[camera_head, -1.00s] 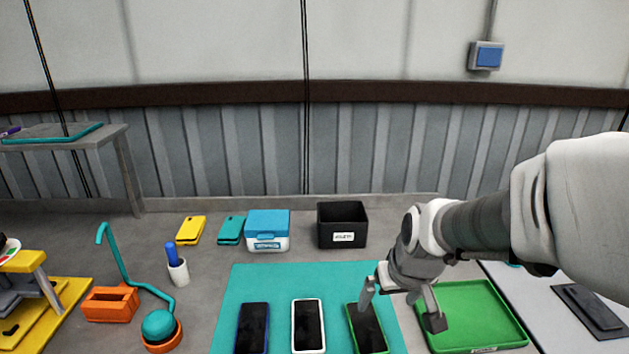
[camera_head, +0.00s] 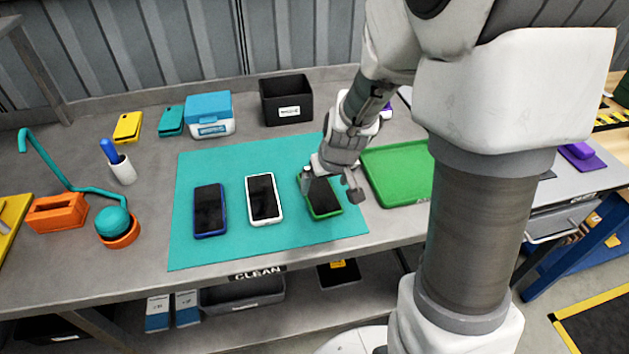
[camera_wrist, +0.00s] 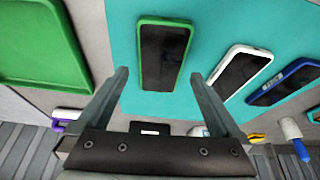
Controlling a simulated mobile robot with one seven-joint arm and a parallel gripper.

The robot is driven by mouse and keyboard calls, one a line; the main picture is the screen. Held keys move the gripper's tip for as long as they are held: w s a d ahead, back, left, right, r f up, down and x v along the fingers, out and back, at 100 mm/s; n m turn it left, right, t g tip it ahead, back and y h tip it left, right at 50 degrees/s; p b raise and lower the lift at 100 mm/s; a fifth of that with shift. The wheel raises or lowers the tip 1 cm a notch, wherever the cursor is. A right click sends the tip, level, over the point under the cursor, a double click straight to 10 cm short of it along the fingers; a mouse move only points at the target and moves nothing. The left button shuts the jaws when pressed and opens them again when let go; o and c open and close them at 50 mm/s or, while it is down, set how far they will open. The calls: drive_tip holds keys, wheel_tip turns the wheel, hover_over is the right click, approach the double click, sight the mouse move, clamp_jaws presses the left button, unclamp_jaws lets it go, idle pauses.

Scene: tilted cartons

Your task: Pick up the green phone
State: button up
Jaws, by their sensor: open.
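The green phone (camera_head: 323,209) lies screen up at the right side of the teal mat (camera_head: 215,254). It has a green rim and a black screen. My gripper (camera_head: 331,188) is over its far end, with the fingers apart, and hides part of it. In the wrist view the green phone (camera_wrist: 164,56) shows whole, beyond the fingertips of my open gripper (camera_wrist: 158,75) and roughly between their lines. Nothing is between the fingers. Whether a finger touches the phone, I cannot tell.
A white phone (camera_head: 263,199) and a blue phone (camera_head: 209,210) lie left of the green one. A green tray (camera_head: 397,150) is close on the right. A black box (camera_head: 287,100) and a blue-lidded box (camera_head: 209,115) stand behind the mat. The mat's front strip is clear.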

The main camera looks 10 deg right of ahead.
sight(319, 191)
drive_tip(key=x, duration=0.5)
drive_tip(key=shift+w+a+r+b, duration=0.1)
drive_tip(key=shift+w+r+b, duration=0.1)
drive_tip(key=shift+b, duration=0.1)
drive_tip(key=c, duration=1.3)
drive_tip(key=shift+o, duration=0.2)
drive_tip(key=shift+r, duration=0.1)
